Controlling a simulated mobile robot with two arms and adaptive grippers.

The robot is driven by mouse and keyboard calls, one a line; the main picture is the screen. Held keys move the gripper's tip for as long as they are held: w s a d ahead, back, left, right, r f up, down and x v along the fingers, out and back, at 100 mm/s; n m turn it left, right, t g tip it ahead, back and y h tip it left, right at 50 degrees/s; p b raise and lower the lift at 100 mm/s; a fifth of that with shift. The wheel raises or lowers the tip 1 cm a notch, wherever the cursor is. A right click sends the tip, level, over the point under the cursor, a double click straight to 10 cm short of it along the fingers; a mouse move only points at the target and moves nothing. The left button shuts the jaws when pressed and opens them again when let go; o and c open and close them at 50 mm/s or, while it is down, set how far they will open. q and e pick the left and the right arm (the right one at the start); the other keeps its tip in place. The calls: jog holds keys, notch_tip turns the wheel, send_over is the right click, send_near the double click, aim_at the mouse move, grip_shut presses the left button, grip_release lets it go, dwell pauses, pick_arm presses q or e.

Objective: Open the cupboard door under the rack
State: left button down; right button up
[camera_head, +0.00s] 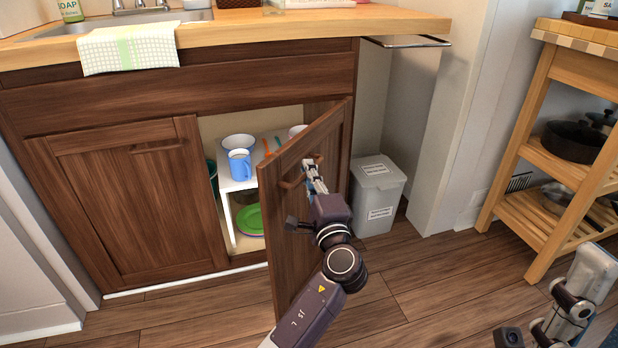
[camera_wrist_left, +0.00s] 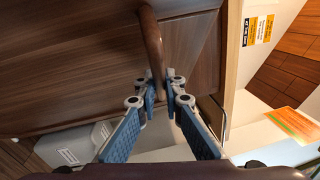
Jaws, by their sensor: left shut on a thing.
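The right cupboard door (camera_head: 310,218) under the counter stands partly open, swung out toward me, with its hinge side at the right. My left gripper (camera_head: 313,178) is shut on the wooden bar handle (camera_head: 292,182) of this door. In the left wrist view the handle (camera_wrist_left: 151,45) runs down between the fingertips (camera_wrist_left: 162,84). My right gripper (camera_head: 582,285) shows only in part at the lower right, away from the cupboard; its jaw opening cannot be made out.
A white shelf (camera_head: 238,180) inside holds a blue mug (camera_head: 240,165) and bowls, with green plates (camera_head: 250,220) below. The left door (camera_head: 125,195) is closed. A grey bin (camera_head: 377,195) stands right of the cupboard. A wooden trolley (camera_head: 560,150) stands at the right.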

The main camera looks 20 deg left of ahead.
pick_arm(q)
jog(key=shift+d+f+y, duration=0.1)
jog(key=shift+d+y, duration=0.2)
jog(key=shift+d, duration=0.15)
jog(key=c, duration=2)
grip_release()
jog(key=shift+c, duration=0.2)
jog(key=r+v, duration=0.1)
jog(key=v, duration=0.6)
jog(key=shift+s+f, duration=0.25)
jog(key=shift+f, duration=0.1)
jog(key=shift+d, duration=0.15)
jog(key=shift+c, duration=0.7)
